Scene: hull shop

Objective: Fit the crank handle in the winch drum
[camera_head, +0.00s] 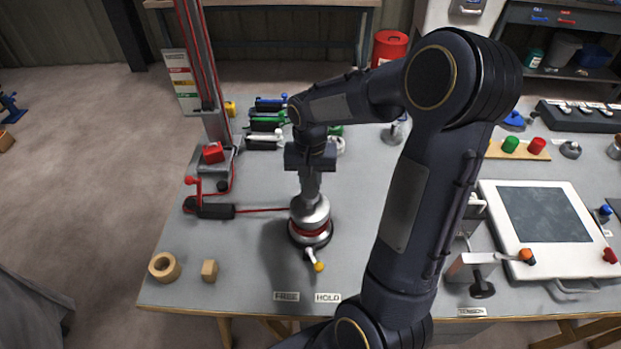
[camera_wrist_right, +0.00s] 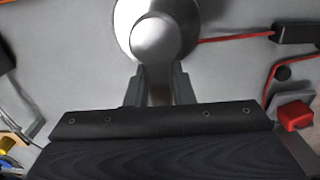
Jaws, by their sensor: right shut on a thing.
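The winch drum (camera_head: 311,232) stands on the grey bench, with a dark base and a red rope wound on it. My right gripper (camera_head: 310,182) points down directly above it and is shut on a grey metal piece, seemingly the crank handle. In the right wrist view, my right gripper's fingers (camera_wrist_right: 161,88) close on its narrow part, and a rounded silver top (camera_wrist_right: 155,38) shows just beyond. I cannot tell whether the handle is seated in the drum, as the joint is hidden. My left gripper is not in view.
A lever with a yellow knob (camera_head: 318,266) sticks out in front of the drum, near FREE and HOLD labels (camera_head: 327,297). The red rope (camera_head: 262,210) runs left to a post (camera_head: 205,70). A wooden ring (camera_head: 164,267) and block (camera_head: 209,270) lie front left.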

